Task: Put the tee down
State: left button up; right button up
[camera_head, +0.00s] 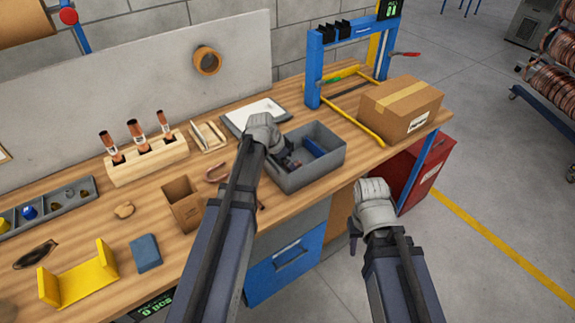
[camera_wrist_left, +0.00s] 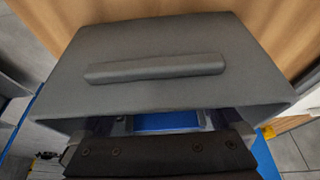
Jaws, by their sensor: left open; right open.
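My left gripper (camera_head: 287,160) is over the left part of an open grey bin (camera_head: 318,178), its fingers reaching into it. In the left wrist view its fingertips (camera_wrist_left: 162,122) are spread apart with nothing visibly held; a grey bin wall (camera_wrist_left: 165,50) with a raised bar fills much of that view. A blue item (camera_head: 314,146) lies in the bin and also shows between the fingers (camera_wrist_left: 165,122). I cannot make out a tee; the left gripper hides part of the bin. My right gripper (camera_head: 354,236) is open and empty, in front of the bench.
A wooden block (camera_head: 150,165) holds three upright copper-coloured pieces. A small open cardboard box (camera_head: 183,205), a copper bend (camera_head: 216,172), a yellow bracket (camera_head: 78,281) and a blue block (camera_head: 146,252) lie left. A blue frame (camera_head: 314,70) and a closed carton (camera_head: 402,108) stand right.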

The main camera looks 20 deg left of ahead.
pick_arm(q)
jog(key=p+v, duration=1.1)
jog(key=v, duration=0.1)
jog(key=s+d+f+n+g+y, duration=0.1)
jog(key=s+d+n+g+y, duration=0.2)
jog(key=s+d, duration=1.5)
jog(key=shift+s+f+n+g+y, duration=0.15)
jog(key=shift+s+n+g+y, duration=0.1)
jog(key=shift+n+g+y, duration=0.25)
